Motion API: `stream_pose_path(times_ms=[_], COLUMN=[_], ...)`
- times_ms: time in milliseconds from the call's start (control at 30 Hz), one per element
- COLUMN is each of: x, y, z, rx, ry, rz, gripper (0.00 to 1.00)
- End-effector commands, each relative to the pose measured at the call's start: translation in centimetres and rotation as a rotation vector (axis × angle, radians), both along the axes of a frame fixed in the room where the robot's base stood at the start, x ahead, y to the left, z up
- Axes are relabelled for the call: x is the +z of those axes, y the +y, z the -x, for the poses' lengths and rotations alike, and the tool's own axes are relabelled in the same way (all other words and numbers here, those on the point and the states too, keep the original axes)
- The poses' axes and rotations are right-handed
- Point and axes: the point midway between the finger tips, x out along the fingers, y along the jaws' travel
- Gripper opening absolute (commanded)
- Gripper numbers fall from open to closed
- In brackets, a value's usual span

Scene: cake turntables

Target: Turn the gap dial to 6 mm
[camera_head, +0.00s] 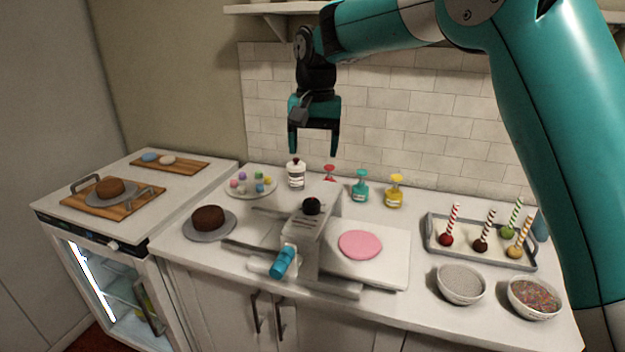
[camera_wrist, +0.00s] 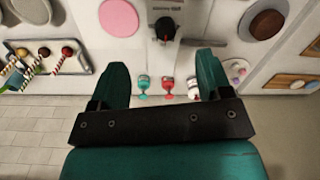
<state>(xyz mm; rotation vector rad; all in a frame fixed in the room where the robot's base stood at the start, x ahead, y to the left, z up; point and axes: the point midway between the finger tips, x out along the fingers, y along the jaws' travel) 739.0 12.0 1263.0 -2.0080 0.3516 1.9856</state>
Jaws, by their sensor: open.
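The dough sheeter (camera_head: 303,240) is a grey machine standing on the counter, with a blue handle (camera_head: 284,262) at its front. A black dial (camera_head: 311,205) sits on its top; the dial also shows at the top of the wrist view (camera_wrist: 165,28). I cannot read its scale or setting. My gripper (camera_head: 314,152) points down, open and empty, well above the counter and apart from the dial. In the wrist view its two fingers (camera_wrist: 162,64) stand wide apart, with the dial past their tips.
A pink disc (camera_head: 360,244) lies right of the machine. Behind stand a white bottle (camera_head: 296,175), a red dispenser (camera_head: 329,173), a teal one (camera_head: 360,186) and a yellow one (camera_head: 395,191). A brown cake (camera_head: 207,218) is left; a tray (camera_head: 437,248) of cake pops is right.

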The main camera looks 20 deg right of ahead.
Motion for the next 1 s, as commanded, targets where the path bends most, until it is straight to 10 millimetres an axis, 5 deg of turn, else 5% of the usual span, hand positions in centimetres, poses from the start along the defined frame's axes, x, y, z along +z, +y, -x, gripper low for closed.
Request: stream_pose_path(times_ms=[133, 367, 1000], x=[0.9, -0.2, -13.3], y=[-0.8, -1.2, -1.2], z=[-3.8, -5.2, -5.1], rx=[-0.168, -0.249, -0.245], ry=[0.02, 0.026, 0.027], rz=[0.024, 0.033, 0.032], gripper=[0.72, 0.72, 0.72])
